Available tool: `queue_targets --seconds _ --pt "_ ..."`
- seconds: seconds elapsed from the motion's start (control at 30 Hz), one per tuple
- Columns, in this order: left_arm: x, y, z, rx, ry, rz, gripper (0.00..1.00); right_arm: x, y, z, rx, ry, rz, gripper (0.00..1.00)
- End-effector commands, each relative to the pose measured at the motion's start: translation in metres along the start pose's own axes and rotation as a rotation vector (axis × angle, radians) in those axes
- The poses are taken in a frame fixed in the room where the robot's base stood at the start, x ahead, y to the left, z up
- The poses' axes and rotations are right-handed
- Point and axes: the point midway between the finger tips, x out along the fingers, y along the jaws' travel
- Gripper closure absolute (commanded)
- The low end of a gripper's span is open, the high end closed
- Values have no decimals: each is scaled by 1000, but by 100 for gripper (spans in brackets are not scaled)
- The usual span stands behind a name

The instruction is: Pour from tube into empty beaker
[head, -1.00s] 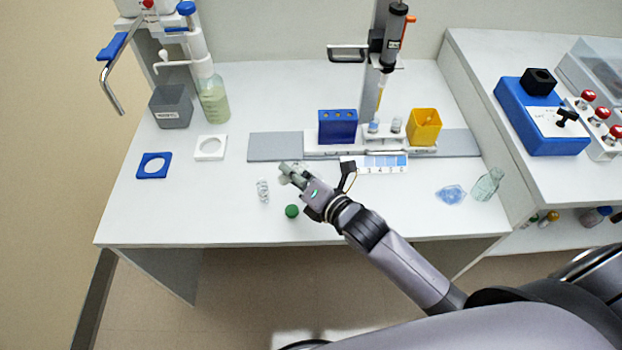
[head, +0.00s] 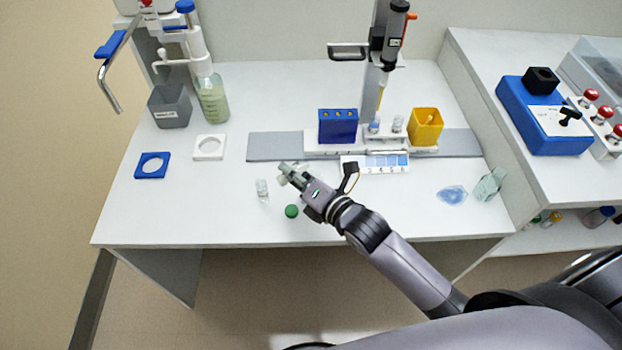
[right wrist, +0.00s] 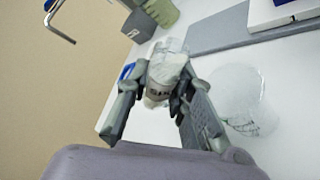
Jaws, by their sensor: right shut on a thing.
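My right gripper (head: 284,173) is shut on a translucent tube. In the right wrist view the tube (right wrist: 165,77) sits between the two fingers, with a dark-lettered band and whitish material visible. In the head view the fingers mostly hide the tube, and its exact tilt is hard to tell. A small clear beaker (head: 262,188) with dark markings stands on the table, left of and slightly nearer than the fingertips. A clear rounded vessel, apparently this beaker (right wrist: 240,95), shows right of the fingers in the wrist view. The left gripper is not in view.
A green cap (head: 292,211) lies near the gripper. Behind are a grey rail (head: 270,147), blue rack (head: 338,127) and yellow container (head: 425,128). A blue dish (head: 452,195) and clear vessel (head: 490,185) are right. The table's front left is clear.

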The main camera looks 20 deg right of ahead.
Motion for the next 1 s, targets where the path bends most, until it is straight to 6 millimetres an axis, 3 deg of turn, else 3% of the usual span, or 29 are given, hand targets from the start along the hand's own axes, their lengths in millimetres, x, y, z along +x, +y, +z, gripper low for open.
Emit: queue_targets --seconds 1.0 --pt "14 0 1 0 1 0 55 1 -3 -2 57 0 24 100"
